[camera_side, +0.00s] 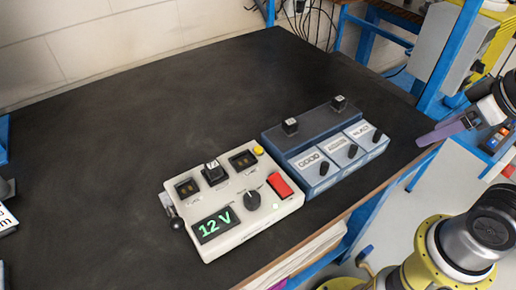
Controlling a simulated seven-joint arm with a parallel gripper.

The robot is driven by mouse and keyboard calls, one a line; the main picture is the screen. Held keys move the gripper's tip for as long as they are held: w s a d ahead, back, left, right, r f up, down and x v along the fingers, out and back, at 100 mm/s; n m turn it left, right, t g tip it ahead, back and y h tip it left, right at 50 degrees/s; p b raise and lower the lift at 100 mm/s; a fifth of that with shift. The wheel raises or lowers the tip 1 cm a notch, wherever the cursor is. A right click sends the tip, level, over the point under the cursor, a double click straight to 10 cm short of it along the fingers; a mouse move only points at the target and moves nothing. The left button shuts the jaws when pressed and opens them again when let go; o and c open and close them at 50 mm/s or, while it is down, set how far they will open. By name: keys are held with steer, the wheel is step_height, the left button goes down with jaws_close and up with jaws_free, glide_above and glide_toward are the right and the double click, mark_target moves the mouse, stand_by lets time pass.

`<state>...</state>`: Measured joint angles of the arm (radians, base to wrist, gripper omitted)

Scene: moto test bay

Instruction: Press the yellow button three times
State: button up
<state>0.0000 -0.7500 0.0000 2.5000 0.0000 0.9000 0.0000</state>
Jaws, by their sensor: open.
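The yellow button (258,150) is small and round. It sits at the back right corner of a cream control box (240,229) on the dark table. Nothing covers the button. The box also carries a green "12 V" display, a dark knob (253,200), a red switch (280,186) and several black parts. My gripper (424,141) is at the right edge of the view, beyond the table's right side and well apart from the box. It is open, with its purple-grey fingers pointing left, and I see nothing in it.
A blue-grey box (312,138) with labelled panels, several black knobs and two raised black parts stands right beside the cream box. The dark table (140,110) is clear behind and left of both. A blue frame post (448,57) rises at the table's right back corner.

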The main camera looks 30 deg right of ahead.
jaws_close()
stand_by(1.5)
